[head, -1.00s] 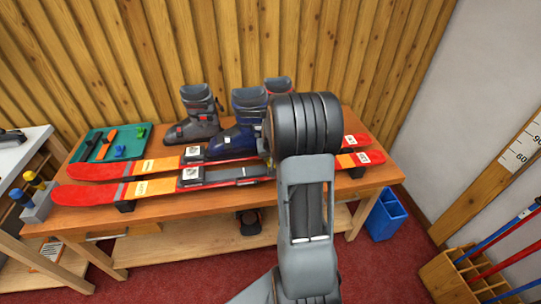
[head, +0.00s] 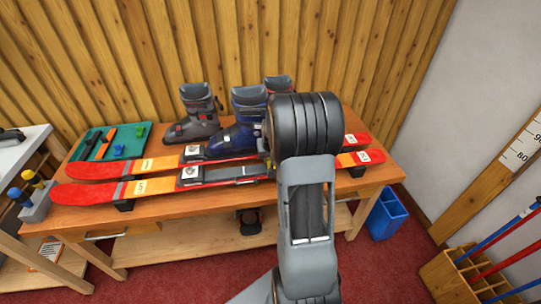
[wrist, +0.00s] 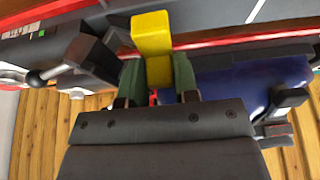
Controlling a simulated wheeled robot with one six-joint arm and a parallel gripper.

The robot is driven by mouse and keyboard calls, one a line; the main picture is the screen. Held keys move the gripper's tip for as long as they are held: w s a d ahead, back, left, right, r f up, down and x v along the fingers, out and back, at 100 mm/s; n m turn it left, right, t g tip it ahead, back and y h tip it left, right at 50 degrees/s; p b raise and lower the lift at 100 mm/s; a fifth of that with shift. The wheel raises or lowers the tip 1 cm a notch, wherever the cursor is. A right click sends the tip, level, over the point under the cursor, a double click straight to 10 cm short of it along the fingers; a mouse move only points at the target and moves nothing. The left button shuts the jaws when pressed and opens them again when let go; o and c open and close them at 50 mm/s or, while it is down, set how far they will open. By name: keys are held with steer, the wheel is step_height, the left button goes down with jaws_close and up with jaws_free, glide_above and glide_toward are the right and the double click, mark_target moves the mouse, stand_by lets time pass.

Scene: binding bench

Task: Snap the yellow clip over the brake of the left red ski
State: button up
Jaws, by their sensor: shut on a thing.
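In the wrist view the yellow clip (wrist: 152,35) is held upright between the two dark green fingers of my gripper (wrist: 158,80), which is shut on it. The clip's far end overlaps the edge of a red ski (wrist: 215,44) in the picture; I cannot tell whether it touches. In the head view two red skis lie side by side on the bench, a front one (head: 88,195) and a rear one (head: 95,170). The brakes cannot be made out clearly.
A blue boot (head: 236,140) and a grey boot (head: 200,115) stand behind the skis; the blue boot (wrist: 240,82) is close beside my gripper in the wrist view. A dark binding part (wrist: 88,62) is on its other side. A teal tray (head: 128,148) lies at the bench's left.

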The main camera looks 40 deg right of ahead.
steer(key=shift+f+b, duration=0.65)
steer(key=shift+f, duration=0.3)
steer(key=o, duration=1)
steer(key=shift+o, duration=0.3)
steer(key=shift+d, duration=0.1)
steer(key=o, duration=0.5)
steer(key=shift+r, duration=0.1)
steer(key=shift+r, duration=0.15)
